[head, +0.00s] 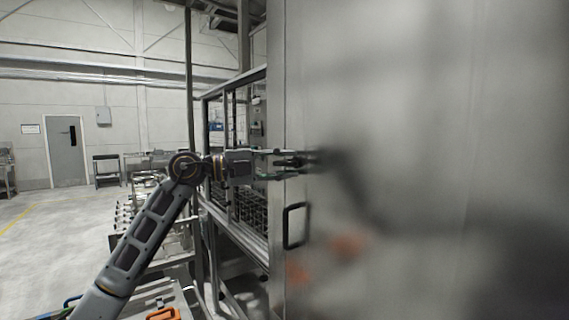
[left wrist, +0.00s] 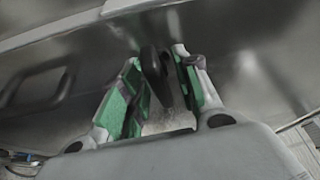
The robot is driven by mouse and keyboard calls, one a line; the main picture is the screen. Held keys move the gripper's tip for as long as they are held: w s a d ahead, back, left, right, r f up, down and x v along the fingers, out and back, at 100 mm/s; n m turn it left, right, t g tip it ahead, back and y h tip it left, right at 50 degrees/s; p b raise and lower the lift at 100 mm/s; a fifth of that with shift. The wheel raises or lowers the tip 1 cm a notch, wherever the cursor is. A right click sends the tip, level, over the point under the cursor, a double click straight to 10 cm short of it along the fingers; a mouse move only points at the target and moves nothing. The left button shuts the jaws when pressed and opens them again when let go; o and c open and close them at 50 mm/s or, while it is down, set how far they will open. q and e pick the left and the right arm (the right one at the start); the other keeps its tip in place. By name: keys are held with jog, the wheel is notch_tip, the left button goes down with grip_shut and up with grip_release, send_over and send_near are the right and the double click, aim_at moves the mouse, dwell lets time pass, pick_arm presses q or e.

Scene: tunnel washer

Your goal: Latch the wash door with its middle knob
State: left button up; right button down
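The wash door (head: 420,120) is a large brushed-metal panel filling the right of the head view. My left gripper (head: 304,160) reaches its left part, above a black bar handle (head: 296,225). In the left wrist view, a dark knob (left wrist: 154,68) stands between the green-padded fingers of my left gripper (left wrist: 156,60). The fingers are apart, one on each side of the knob, with narrow gaps. I cannot tell whether either pad touches it. The knob is not clear in the head view. My right gripper is not in view.
Left of the door stands a framed machine section (head: 235,150) with racks inside. Benches and carts fill the space behind my left arm. An orange item (head: 163,314) lies low in front. Open floor (head: 40,215) is at the far left, near a grey room door (head: 66,152).

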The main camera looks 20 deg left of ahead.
pick_arm(q)
grip_shut()
jog(key=shift+m+p, duration=0.5)
dwell(0.3)
grip_release()
jog(key=v, duration=1.2)
jog(key=shift+r, duration=0.25)
dwell(0.4)
jog(key=shift+w, duration=0.1)
